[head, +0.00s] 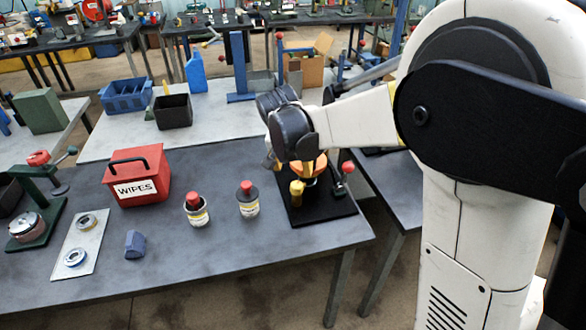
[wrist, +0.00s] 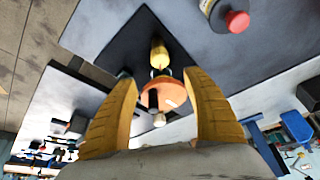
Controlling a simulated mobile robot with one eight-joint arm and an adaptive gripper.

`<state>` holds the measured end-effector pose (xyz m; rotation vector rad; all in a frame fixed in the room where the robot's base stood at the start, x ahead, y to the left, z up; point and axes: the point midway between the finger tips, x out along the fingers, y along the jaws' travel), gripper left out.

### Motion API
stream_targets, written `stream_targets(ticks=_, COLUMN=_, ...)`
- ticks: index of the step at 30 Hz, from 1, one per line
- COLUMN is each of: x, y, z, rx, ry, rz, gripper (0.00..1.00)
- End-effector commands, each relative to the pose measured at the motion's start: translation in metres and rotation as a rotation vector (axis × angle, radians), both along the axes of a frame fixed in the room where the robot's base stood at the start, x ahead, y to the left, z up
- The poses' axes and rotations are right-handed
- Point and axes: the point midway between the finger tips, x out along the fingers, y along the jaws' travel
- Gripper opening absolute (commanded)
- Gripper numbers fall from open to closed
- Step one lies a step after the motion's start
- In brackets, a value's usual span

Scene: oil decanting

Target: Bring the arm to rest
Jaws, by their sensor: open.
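My gripper (wrist: 158,78) is open, its two yellow fingers spread wide in the wrist view. Between them in the picture shows an orange round part (wrist: 154,97) on a black base plate (wrist: 117,48). A yellow piece (wrist: 159,54) stands by the orange part. I cannot tell how far the fingertips are from the orange part. In the head view my wrist hangs over the black base plate (head: 318,213), partly hiding the orange part (head: 312,166); the yellow piece (head: 297,191) stands in front. Nothing is seen held in my gripper.
Two red-capped bottles (head: 196,209) (head: 248,198) stand left of the black plate on the dark table (head: 230,245). A red WIPES box (head: 138,177), a blue block (head: 135,244) and a plate with rings (head: 82,243) are farther left. The table's front middle is clear.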

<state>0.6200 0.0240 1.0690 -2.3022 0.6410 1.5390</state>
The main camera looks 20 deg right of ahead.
Motion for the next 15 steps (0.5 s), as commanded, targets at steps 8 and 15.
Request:
stream_targets(ticks=8, x=-0.005, y=-0.002, z=0.004, rx=0.001, ry=-0.003, rz=0.012, gripper=0.59)
stream_targets(ticks=15, x=-0.070, y=-0.014, z=0.042, rx=0.009, ry=-0.040, rz=0.148, gripper=0.59)
